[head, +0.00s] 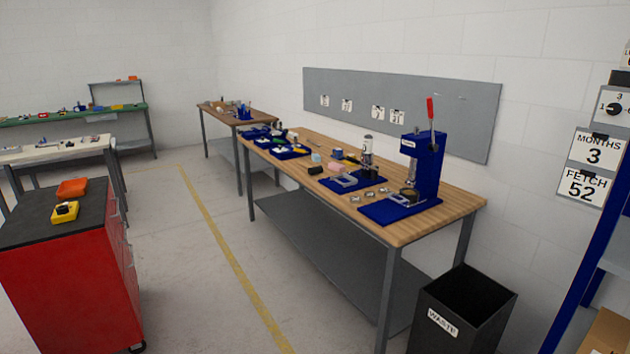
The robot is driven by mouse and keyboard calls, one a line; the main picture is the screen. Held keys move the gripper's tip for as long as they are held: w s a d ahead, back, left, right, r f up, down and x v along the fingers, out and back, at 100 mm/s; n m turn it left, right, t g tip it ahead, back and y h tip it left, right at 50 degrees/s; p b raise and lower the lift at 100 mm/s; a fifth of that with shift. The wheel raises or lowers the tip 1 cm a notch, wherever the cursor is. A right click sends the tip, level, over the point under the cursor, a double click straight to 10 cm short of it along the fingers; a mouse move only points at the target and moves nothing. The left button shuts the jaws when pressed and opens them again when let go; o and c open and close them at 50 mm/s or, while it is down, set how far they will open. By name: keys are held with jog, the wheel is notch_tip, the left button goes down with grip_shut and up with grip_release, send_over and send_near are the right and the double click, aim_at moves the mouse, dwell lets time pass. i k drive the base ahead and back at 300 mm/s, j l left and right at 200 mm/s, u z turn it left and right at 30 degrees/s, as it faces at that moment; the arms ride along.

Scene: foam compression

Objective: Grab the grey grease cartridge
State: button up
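I cannot make out the grey grease cartridge for certain; the small items are too far away to tell apart. A wooden-topped workbench (455,205) runs along the wall at the centre right. On it, a small upright greyish device (367,146) stands behind a blue plate, and I cannot tell what it is. A blue press (424,165) with a red lever stands at the bench's near end. My gripper is not in view.
A black waste bin (440,321) stands by the bench's near right leg. A red cabinet (70,280) with an orange tray (72,187) and a yellow item (64,213) is at left. Blue shelving (580,275) is at right. The floor between cabinet and bench is clear.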

aim_at(368, 139)
jog(key=i+u, duration=0.15)
jog(key=i, duration=1.75)
